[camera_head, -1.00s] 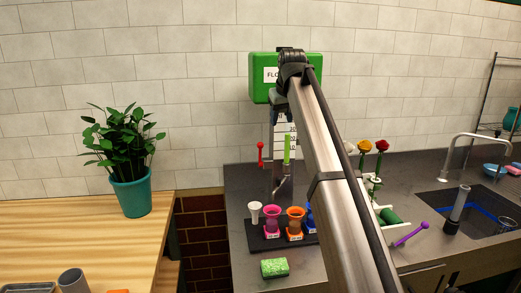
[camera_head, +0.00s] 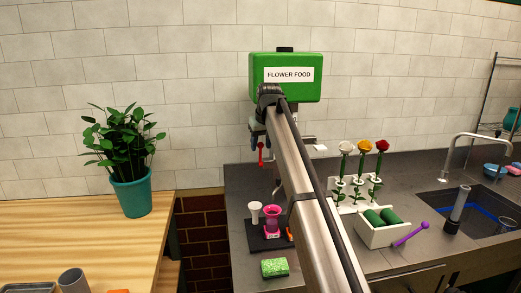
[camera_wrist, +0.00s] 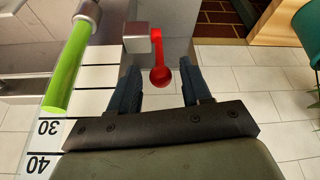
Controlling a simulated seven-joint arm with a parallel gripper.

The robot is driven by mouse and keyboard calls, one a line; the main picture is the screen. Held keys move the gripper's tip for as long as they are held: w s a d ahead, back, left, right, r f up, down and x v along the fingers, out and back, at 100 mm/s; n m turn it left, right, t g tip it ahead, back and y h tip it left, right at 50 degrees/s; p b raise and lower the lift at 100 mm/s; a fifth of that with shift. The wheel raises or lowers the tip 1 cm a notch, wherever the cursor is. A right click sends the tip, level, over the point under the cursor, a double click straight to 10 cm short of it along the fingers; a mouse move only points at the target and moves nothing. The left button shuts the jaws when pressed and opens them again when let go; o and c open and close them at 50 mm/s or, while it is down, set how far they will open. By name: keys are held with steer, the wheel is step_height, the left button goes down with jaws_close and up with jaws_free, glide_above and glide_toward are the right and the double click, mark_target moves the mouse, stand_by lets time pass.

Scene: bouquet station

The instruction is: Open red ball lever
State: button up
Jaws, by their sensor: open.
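The red ball lever (camera_wrist: 158,50) shows in the wrist view, with its stem coming off a grey block and its round ball end nearest me. My gripper (camera_wrist: 160,68) is open, with one dark finger on each side of the ball. The ball appears between the fingers with gaps on both sides; I cannot tell its exact depth between them. In the head view the red lever (camera_head: 261,153) hangs below the green flower food box (camera_head: 290,76), just under my gripper, which my arm partly hides.
A lime green tube (camera_wrist: 72,62) stands beside the numbered scale (camera_wrist: 48,140), left of my gripper in the wrist view. Below on the counter are a dark cup tray (camera_head: 262,244), a green sponge (camera_head: 275,268), a flower rack with roses and a white box (camera_head: 384,233).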

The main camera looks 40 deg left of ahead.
steer(key=shift+x, duration=1.5)
steer(key=shift+c, duration=0.2)
jaws_close()
